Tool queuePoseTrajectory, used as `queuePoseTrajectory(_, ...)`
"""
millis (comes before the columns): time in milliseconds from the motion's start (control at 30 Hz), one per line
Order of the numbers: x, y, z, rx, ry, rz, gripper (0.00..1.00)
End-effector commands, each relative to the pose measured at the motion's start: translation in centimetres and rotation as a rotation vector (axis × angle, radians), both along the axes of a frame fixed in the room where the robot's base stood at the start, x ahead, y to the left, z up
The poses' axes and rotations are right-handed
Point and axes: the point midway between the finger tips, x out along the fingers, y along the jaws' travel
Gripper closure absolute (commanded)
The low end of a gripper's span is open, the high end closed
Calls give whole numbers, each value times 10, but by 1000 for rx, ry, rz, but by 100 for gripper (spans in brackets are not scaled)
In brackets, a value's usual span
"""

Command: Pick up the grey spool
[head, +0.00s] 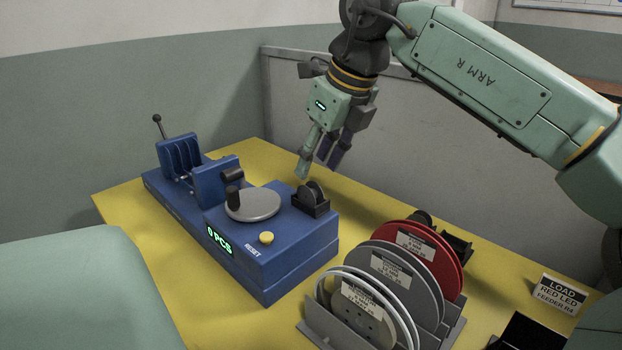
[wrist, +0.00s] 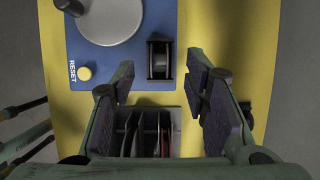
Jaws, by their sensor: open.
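The grey spool (head: 405,275) stands upright in the dark rack (head: 312,332), between a paler, white-rimmed spool (head: 362,310) in front and a red spool (head: 432,250) behind. All carry labels; the print is too small to read. In the wrist view, the rack (wrist: 175,118) with its spools seen edge-on lies low between my fingers; which edge is the grey one is hard to tell. My gripper (head: 317,165) is open and empty, above the yellow table, back and left of the rack, near the blue machine's right end.
The blue machine (head: 270,275) has a grey disc (head: 252,206), a yellow button (head: 266,238) and a small black reel holder (head: 311,199), close below my gripper. A sign (head: 558,294) stands at the right. The yellow table (head: 495,285) is bare between rack and sign.

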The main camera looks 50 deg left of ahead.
Motion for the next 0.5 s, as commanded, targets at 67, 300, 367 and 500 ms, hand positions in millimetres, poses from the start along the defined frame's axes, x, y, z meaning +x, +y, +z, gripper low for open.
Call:
queuePoseTrajectory(67, -1, 2, -4, 0, 0, 2, 58)
queuePoseTrajectory(300, -4, 15, -35, -1, 2, 4, 58)
queuePoseTrajectory(367, -4, 18, -42, 0, 2, 4, 58)
queuePoseTrajectory(500, -4, 21, -48, 2, 0, 2, 58)
